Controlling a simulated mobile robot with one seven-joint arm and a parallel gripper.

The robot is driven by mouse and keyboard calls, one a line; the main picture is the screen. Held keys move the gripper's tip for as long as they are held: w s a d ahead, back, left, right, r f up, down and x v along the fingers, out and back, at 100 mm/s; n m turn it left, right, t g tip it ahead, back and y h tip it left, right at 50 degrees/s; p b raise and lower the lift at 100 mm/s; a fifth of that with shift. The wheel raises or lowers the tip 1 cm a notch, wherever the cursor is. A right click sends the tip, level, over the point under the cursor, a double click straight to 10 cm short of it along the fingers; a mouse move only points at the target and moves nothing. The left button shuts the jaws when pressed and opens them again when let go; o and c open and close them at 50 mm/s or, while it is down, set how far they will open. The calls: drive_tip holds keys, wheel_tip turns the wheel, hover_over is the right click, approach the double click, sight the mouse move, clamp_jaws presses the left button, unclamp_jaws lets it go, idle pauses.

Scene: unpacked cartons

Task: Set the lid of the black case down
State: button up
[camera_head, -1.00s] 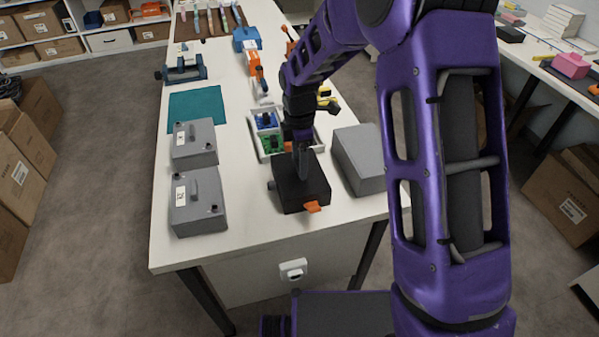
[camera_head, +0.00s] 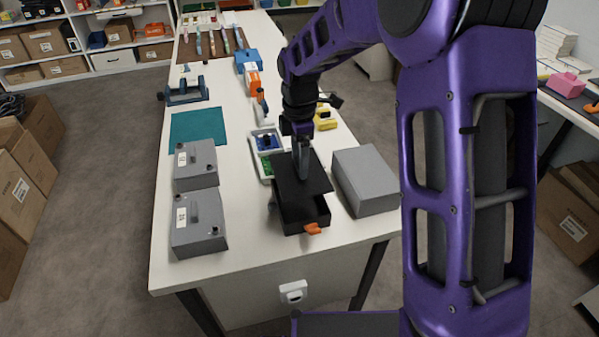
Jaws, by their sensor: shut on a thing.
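The black case (camera_head: 301,218) stands near the front of the white table, with an orange latch (camera_head: 312,228) on its front side. Its front part is open and its dark inside shows. The flat black lid (camera_head: 318,183) is above the case, shifted towards the back, and covers the case's rear part from view. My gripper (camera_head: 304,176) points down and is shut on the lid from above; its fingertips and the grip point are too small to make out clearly. I cannot tell how large the gap between lid and case is.
A grey box (camera_head: 365,182) stands close to the right of the case. A tray with blue and green parts (camera_head: 265,141) lies just behind. A teal mat (camera_head: 199,128) lies back left.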

drive_tip(key=shift+r, duration=1.15)
drive_tip(key=shift+d, duration=0.1)
